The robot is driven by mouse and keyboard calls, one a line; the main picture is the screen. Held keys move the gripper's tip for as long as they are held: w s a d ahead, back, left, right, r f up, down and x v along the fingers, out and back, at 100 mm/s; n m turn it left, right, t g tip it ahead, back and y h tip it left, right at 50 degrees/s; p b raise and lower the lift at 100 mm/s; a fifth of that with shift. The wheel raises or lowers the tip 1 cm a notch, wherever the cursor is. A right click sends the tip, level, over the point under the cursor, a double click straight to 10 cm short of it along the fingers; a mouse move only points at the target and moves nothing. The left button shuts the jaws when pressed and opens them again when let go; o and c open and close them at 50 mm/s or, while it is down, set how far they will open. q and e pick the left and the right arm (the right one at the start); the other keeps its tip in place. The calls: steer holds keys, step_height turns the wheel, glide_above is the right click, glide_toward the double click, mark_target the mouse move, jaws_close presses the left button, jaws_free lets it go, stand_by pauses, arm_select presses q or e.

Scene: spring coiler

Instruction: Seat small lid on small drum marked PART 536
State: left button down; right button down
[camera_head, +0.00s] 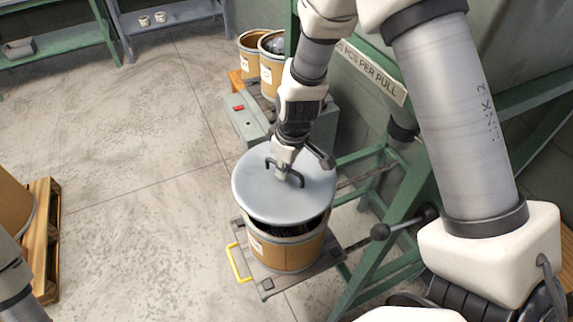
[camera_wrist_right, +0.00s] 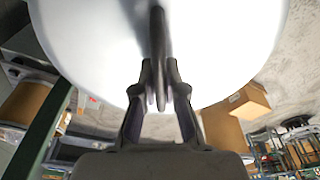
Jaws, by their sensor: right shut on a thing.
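The small lid (camera_head: 256,196) is a round grey metal disc with a dark bar handle. My right gripper (camera_head: 284,172) is shut on that handle. In the right wrist view the lid (camera_wrist_right: 80,40) fills the top, and the right gripper (camera_wrist_right: 160,90) has its fingers closed about the dark handle. The small drum (camera_head: 282,254) is tan with a white label and dark contents. It stands directly below the lid. The lid is over the drum's mouth, slightly tilted, with a dark gap showing at the front right. The label's text is too small to read. My left gripper is out of view.
The drum stands on a grey platform (camera_head: 264,284) with a yellow handle (camera_head: 238,262). Behind are a grey box with a red button (camera_head: 240,112) and two open tan drums (camera_head: 270,66). A green frame and a black-knobbed lever (camera_head: 380,232) stand close at right. Open floor lies left.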

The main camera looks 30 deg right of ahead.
mark_target(288, 177)
steer(key=f+b, duration=0.2)
steer(key=d+f+b, duration=0.1)
steer(key=f, duration=0.2)
steer(key=shift+w+f+b, duration=0.2)
steer(key=shift+b, duration=0.15)
steer(key=shift+s+a+f+b, duration=0.1)
steer(key=shift+a+f+b, duration=0.1)
steer(key=shift+f+b, duration=0.6)
steer(key=shift+s+a+f+b, duration=0.1)
steer(key=shift+b, duration=0.3)
steer(key=shift+f, duration=0.1)
